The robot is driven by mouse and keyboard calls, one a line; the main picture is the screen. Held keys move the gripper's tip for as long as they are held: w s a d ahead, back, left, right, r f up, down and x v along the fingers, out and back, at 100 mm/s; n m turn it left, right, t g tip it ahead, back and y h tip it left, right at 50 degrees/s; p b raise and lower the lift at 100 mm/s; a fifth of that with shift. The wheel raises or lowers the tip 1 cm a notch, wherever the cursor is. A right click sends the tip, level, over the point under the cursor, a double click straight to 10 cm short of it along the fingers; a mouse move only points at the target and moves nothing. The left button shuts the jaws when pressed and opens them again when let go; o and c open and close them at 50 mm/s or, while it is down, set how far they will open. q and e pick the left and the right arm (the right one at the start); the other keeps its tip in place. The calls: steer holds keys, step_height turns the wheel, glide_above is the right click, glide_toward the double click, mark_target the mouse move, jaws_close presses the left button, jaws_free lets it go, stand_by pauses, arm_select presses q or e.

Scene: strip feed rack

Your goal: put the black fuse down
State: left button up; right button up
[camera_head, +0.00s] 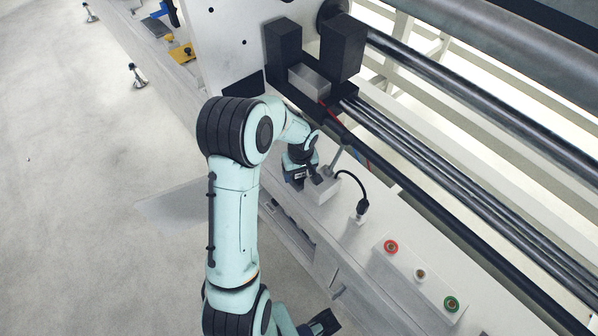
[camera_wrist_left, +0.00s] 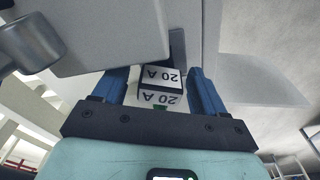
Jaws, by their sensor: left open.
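The black fuse (camera_wrist_left: 160,78) shows in the left wrist view as a small dark-edged block with white "20 A" labels. It sits between the two blue fingers of my left gripper (camera_wrist_left: 158,73), with a narrow gap on each side. The fingers are open around it. In the head view my left gripper (camera_head: 310,177) is down at a small light grey box (camera_head: 322,187) on the machine's front ledge. The fuse cannot be made out clearly there. A dark part at the bottom edge (camera_head: 324,322) may be my right gripper; its fingers are not clear.
A metal lever (camera_head: 338,153) and a black cable (camera_head: 357,188) stand close to my left gripper. A panel with red (camera_head: 391,247) and green (camera_head: 451,304) buttons lies to the right. Black blocks (camera_head: 343,47) and long rollers (camera_head: 470,85) are behind.

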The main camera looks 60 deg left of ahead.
arm_select(q)
step_height(320, 180, up, 12)
steer(key=d+p, duration=0.1)
steer(key=shift+d+p, duration=0.2)
steer(key=shift+p, duration=0.15)
steer(key=shift+s, duration=0.15)
stand_by(0.4)
